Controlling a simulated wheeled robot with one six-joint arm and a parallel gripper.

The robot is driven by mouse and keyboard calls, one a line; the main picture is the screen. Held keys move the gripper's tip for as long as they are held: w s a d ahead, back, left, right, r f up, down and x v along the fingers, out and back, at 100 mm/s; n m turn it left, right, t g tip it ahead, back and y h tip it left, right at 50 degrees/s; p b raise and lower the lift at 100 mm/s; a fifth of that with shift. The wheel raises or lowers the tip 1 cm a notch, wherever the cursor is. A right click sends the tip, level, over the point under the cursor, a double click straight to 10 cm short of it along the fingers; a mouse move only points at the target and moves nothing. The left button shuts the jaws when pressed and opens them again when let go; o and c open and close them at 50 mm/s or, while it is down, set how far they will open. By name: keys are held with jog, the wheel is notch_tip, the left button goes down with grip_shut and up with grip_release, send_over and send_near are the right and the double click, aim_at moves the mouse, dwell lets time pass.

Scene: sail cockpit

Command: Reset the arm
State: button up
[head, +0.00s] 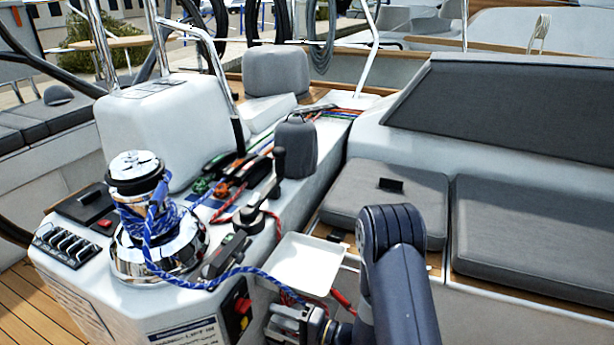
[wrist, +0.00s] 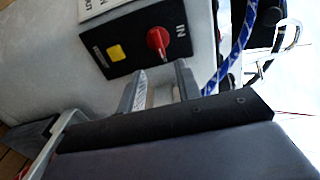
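My arm (head: 392,270) rises at the bottom centre of the head view. My gripper (head: 274,320) is low beside the front face of the white console. In the wrist view my gripper (wrist: 160,74) shows two grey fingers apart, with nothing between them. A black switch panel (wrist: 122,62) with a red knob (wrist: 158,41) and a yellow square (wrist: 117,54) lies just beyond the fingertips. The knob appears past the fingers, not between them; I cannot tell whether anything touches. The panel also shows in the head view (head: 236,309), partly cut by the picture edge.
A chrome winch (head: 160,245) wrapped in blue rope (head: 228,272) stands on the console. The rope runs down close to my gripper. A white tray (head: 304,264) sits just above the gripper. Grey seat cushions (head: 535,240) lie to the right of my arm.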

aim_at(250, 304)
jog(key=x, duration=0.6)
jog(key=shift+a+b, duration=0.3)
jog(key=shift+a, duration=0.05)
jog(key=n, duration=0.2)
jog(key=n+b, duration=0.1)
jog(key=shift+w+a+r+n, duration=0.1)
jog(key=shift+r+n, duration=0.1)
jog(key=shift+n, duration=0.2)
jog(key=shift+r+n+b, duration=0.1)
jog(key=shift+n+b, duration=0.35)
jog(key=shift+n, duration=0.55)
jog(key=shift+r+n+b, duration=0.15)
jog(key=shift+n+b, duration=0.25)
jog(key=shift+n, duration=0.6)
jog(key=shift+r, duration=0.1)
